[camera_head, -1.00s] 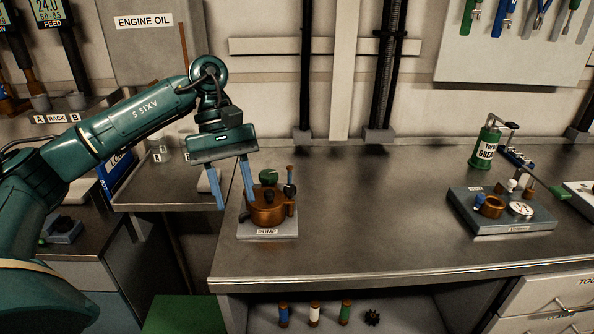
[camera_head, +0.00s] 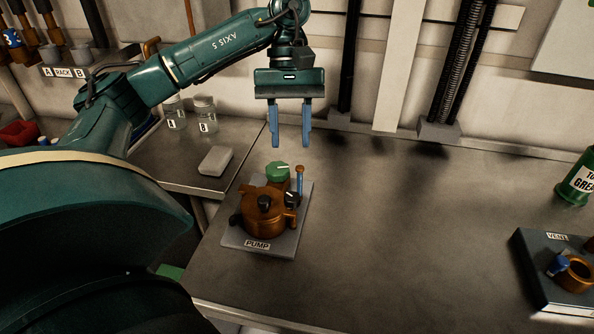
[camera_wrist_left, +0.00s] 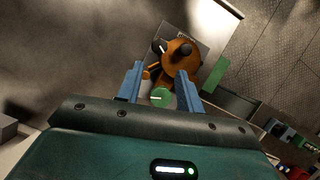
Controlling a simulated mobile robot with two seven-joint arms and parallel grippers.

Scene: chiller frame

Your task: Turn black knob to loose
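The pump (camera_head: 262,222) is an orange-brown round body on a grey plate labelled PUMP. A black knob (camera_head: 291,199) with a white mark sits at its right side; it also shows in the left wrist view (camera_wrist_left: 159,47). Another black knob (camera_head: 264,202) stands on top of the body. A green knob (camera_head: 277,171) with a pale mark is behind them. My left gripper (camera_head: 290,142) points down, its blue fingers apart and empty, above and behind the pump. In the left wrist view the pump lies beyond the fingertips (camera_wrist_left: 159,72). My right gripper is not in view.
A blue post with an orange top (camera_head: 300,180) rises beside the green knob. A pale block (camera_head: 215,160) and jars A and B stand on the left bench. The VENT unit (camera_head: 545,275) and a green grease can (camera_head: 578,180) are at right. The bench between is clear.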

